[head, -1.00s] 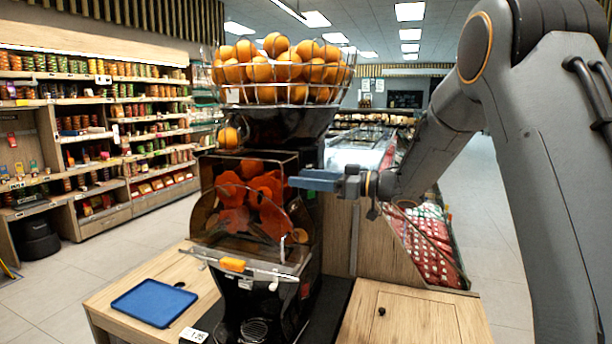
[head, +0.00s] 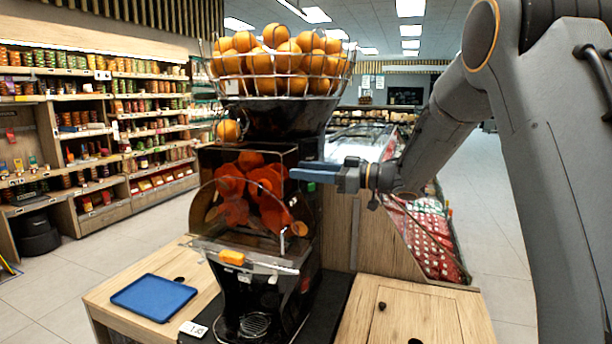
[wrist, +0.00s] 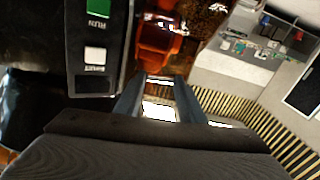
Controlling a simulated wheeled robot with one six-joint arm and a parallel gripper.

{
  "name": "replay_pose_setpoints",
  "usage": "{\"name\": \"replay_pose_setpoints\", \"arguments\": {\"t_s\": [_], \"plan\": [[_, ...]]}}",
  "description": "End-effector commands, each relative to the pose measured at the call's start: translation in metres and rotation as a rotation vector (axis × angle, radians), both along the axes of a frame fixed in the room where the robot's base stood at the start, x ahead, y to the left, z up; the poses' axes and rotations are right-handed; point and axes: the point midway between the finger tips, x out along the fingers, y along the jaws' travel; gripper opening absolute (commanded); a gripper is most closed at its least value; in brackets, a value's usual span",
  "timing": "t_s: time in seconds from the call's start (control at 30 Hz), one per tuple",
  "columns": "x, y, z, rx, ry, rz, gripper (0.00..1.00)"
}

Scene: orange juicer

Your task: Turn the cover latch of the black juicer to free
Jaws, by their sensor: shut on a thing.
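The black juicer (head: 262,297) stands in the middle of the head view, with a clear front cover (head: 222,197) over its orange-red squeezing parts (head: 262,187). My gripper (head: 296,171) reaches in from the right, its blue-grey fingers at the upper right edge of the cover. It also shows in the wrist view (wrist: 158,86), the fingers a little apart beside the juicer's dark side. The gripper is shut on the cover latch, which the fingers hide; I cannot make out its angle.
A wire basket of oranges (head: 275,75) sits on top. A control panel (wrist: 97,45) with green and white buttons is close to the fingers in the wrist view. A blue tray (head: 153,298) lies on the wooden counter at left. A wooden cabinet (head: 425,318) is at right.

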Motion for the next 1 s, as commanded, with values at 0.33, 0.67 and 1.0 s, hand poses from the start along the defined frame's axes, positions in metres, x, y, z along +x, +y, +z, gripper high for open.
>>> {"name": "replay_pose_setpoints", "arguments": {"t_s": [0.33,0.67,1.0], "plan": [[0.0002,0.0002,-0.0034,-0.102,-0.286,-0.001,0.14],[-0.0011,0.0007,-0.0044,-0.210,-0.582,-0.001,0.14],[-0.0020,0.0011,-0.0062,-0.319,-0.885,0.000,0.14]]}}
